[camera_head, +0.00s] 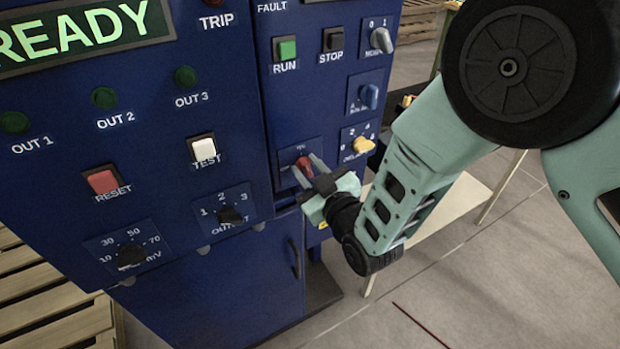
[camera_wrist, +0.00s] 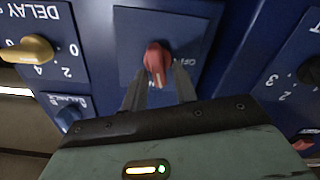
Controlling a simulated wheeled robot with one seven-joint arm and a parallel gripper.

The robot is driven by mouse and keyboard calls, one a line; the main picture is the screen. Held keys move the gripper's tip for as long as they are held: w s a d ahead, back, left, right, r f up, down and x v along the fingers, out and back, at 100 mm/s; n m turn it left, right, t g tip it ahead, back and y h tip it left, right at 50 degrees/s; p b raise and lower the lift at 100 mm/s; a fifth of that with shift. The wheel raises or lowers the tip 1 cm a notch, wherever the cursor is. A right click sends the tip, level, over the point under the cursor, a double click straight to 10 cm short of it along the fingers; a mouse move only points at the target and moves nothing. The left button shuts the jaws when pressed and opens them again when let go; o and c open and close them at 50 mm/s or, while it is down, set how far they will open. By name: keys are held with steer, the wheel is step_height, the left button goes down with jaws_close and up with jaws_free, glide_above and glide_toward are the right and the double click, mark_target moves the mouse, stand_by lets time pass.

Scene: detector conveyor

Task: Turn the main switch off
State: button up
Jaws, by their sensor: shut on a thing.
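The main switch is a red rotary knob (camera_head: 305,166) on a small plate low on the right part of the blue cabinet. In the wrist view the red knob (camera_wrist: 157,62) sits at the top middle, with part of an "OFF" label to its right. My gripper (camera_head: 307,170) reaches it from the lower right, and its two fingers (camera_wrist: 158,90) are shut on the knob, one on each side. The fingers and gripper body hide the lower part of the plate, so the full set of markings cannot be read.
A yellow delay knob (camera_head: 364,145), a blue knob (camera_head: 369,96) and a grey mode knob (camera_head: 381,40) are above and right of the switch. RUN (camera_head: 286,49) and STOP (camera_head: 333,39) buttons are higher. A cabinet door handle (camera_head: 295,259) is below. The display reads READY.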

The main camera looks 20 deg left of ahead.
steer(key=n+b, duration=0.2)
steer(key=f+n+b, duration=0.1)
steer(key=shift+s+a+n+b, duration=0.1)
steer(key=shift+s+n+b, duration=0.05)
steer(key=shift+n+b, duration=0.25)
steer(key=n+b, duration=0.4)
steer(key=shift+s+a+f+n, duration=0.1)
steer(key=shift+n, duration=0.2)
steer(key=n+b, duration=0.2)
steer(key=n, duration=0.1)
steer(key=shift+f+b, duration=0.1)
steer(key=shift+b, duration=0.2)
steer(key=shift+n+b, duration=0.65)
steer(key=shift+n, duration=0.55)
steer(key=o, duration=0.6)
